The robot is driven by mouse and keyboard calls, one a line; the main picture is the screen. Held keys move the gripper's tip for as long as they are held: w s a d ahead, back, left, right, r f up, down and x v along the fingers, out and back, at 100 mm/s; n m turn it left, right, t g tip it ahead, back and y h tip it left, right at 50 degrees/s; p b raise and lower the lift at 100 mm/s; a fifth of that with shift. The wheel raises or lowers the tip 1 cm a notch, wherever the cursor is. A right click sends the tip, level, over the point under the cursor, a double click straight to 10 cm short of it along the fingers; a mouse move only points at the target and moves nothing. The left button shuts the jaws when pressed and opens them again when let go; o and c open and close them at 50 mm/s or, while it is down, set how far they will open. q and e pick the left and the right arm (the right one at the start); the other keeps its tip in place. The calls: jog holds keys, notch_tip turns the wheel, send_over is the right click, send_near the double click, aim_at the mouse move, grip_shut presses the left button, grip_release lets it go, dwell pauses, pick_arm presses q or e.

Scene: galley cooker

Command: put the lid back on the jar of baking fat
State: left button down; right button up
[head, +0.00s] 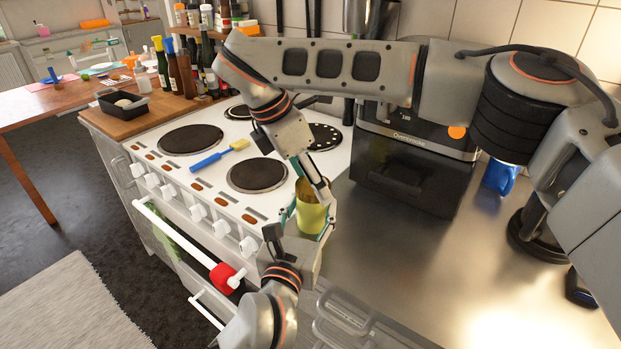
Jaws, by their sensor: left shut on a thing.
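The yellow-green jar (311,219) is upright at the cooker's right edge, beside the steel counter. My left gripper (308,210) comes up from below, its fingers on either side of the jar, and is shut on it. My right gripper (319,188) reaches down from above to the jar's top. Its fingertips overlap the golden-brown area at the jar's mouth, and its opening is too small and covered to judge. I cannot make out a separate lid; the jar's top is partly hidden by the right gripper.
The white cooker (215,190) has several dark hotplates and a blue-handled brush (218,155) on top. A blue mug (499,177) is at right. Bottles (173,68) crowd the wooden board. The counter's middle is clear.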

jog(key=shift+r, duration=2.25)
jog(key=shift+c, duration=0.5)
jog(key=n, duration=0.3)
jog(key=shift+d+r, duration=0.1)
jog(key=shift+d, duration=0.05)
jog(key=n, duration=0.2)
jog(key=n+y, duration=0.1)
jog(key=n, duration=0.1)
jog(key=shift+d+r+g, duration=0.1)
jog(key=shift+r+g, duration=0.1)
jog(key=shift+g, duration=0.2)
jog(key=n, duration=0.3)
jog(key=n+y, duration=0.1)
jog(key=n, duration=0.1)
jog(key=shift+w+r+g, duration=0.1)
jog(key=shift+r+g, duration=0.2)
jog(key=n, duration=0.5)
jog(key=shift+r+y, duration=0.4)
jog(key=n, duration=0.4)
jog(key=r+n+y, duration=0.1)
jog(key=n, duration=0.1)
jog(key=shift+g, duration=0.4)
